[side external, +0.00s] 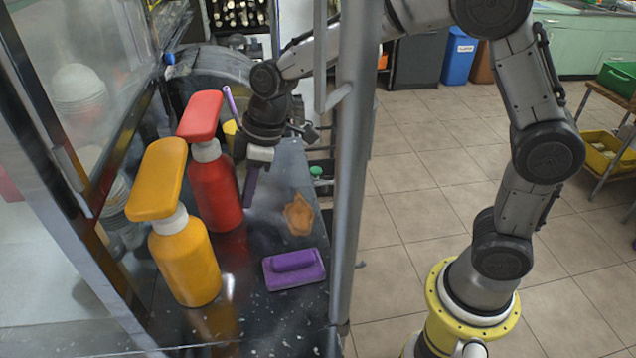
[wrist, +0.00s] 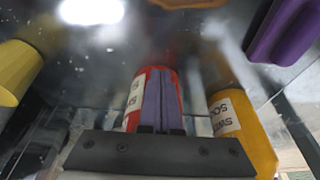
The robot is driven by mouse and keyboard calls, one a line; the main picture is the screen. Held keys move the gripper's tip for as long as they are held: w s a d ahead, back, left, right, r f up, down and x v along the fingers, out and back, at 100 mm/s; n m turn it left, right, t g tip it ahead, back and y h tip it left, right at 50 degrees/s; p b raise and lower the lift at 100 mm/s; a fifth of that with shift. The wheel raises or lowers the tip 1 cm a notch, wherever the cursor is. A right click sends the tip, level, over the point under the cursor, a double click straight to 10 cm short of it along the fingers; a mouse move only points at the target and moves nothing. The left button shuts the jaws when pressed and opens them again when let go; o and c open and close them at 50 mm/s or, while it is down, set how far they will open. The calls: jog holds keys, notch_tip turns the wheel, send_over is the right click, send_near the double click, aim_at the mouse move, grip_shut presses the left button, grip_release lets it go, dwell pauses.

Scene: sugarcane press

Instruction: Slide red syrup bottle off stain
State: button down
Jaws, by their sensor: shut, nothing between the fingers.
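The red syrup bottle (side external: 214,190), with a red pump head and white collar, stands upright on the dark counter. An orange-brown stain (side external: 299,214) lies uncovered on the counter to its right, apart from the bottle. My gripper (side external: 250,188) points down between bottle and stain, close to the bottle's right side. Its purple-grey fingers are together and empty. In the wrist view, the shut fingers (wrist: 160,82) overlap the labelled red bottle (wrist: 133,98); I cannot tell whether they touch it. The stain's edge (wrist: 188,3) shows at the top.
An orange-yellow pump bottle (side external: 185,262) stands in front of the red one. A purple sponge (side external: 293,270) lies near the stain. A glass panel (side external: 60,120) borders the counter at left, and a grey post (side external: 352,170) rises at its right edge.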

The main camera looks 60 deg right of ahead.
jog(key=s+d, duration=0.1)
jog(key=s+d+r, duration=0.1)
jog(key=s+d, duration=0.1)
jog(key=shift+d, duration=0.1)
jog(key=v, duration=0.9)
notch_tip(320, 180, up, 10)
dwell(0.8)
